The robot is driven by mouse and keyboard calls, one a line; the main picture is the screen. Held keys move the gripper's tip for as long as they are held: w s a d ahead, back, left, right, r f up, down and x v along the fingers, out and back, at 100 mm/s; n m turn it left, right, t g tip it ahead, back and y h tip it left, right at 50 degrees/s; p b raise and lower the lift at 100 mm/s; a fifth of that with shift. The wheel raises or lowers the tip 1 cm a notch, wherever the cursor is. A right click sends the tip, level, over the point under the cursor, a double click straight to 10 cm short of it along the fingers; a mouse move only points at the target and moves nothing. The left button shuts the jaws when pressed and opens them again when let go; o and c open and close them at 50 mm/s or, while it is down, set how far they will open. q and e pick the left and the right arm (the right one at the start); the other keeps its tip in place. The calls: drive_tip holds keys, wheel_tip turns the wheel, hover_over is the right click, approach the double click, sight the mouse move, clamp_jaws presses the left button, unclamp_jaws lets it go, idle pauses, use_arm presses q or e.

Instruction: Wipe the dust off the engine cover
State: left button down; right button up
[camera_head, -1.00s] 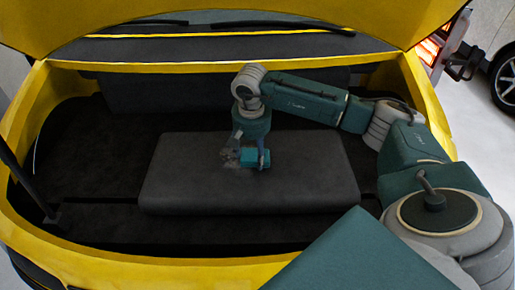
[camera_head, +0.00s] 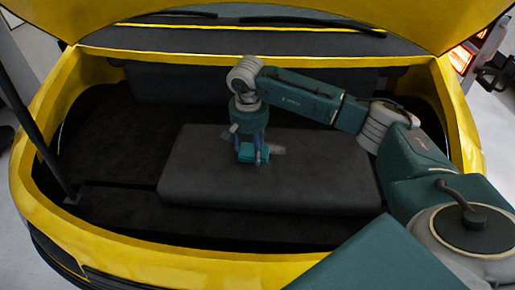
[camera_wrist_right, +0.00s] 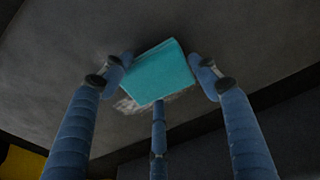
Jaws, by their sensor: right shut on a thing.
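The dark grey engine cover (camera_head: 310,185) lies in the middle of the yellow car's open bay. My right gripper (camera_head: 252,160) is over its upper left part, shut on a teal block-like wiper (camera_head: 246,152). In the right wrist view the wiper (camera_wrist_right: 152,72) sits between the blue fingers of the gripper (camera_wrist_right: 160,85), against or close above the cover (camera_wrist_right: 60,90). A pale dust patch (camera_head: 277,150) shows just right of the gripper. Light dust (camera_wrist_right: 135,103) also shows beside the wiper in the wrist view. My left gripper is not in view.
The yellow body rim (camera_head: 190,262) surrounds the bay, and the raised yellow hood (camera_head: 300,12) hangs over its far side. A dark prop rod (camera_head: 35,130) stands at the left. The cover's right half is clear of objects.

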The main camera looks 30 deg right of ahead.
drive_tip(key=shift+w+a+b, duration=0.35)
drive_tip(key=shift+w+a, duration=0.8)
drive_tip(key=shift+a, duration=0.3)
drive_tip(key=shift+w+d+f+b, duration=0.15)
drive_tip(key=shift+w+d+b, duration=0.45)
drive_tip(key=shift+w+d, duration=0.3)
drive_tip(key=shift+s+d, duration=0.5)
drive_tip(key=shift+d, duration=0.2)
drive_tip(key=shift+s+d, duration=0.5)
drive_tip(key=shift+d, duration=0.15)
drive_tip(key=shift+s+d, duration=0.75)
drive_tip(key=shift+d, duration=0.2)
drive_tip(key=shift+s+d, duration=0.7)
drive_tip(key=shift+d, duration=0.3)
drive_tip(key=shift+s+d, duration=0.75)
drive_tip(key=shift+d, duration=0.2)
drive_tip(key=shift+d, duration=0.1)
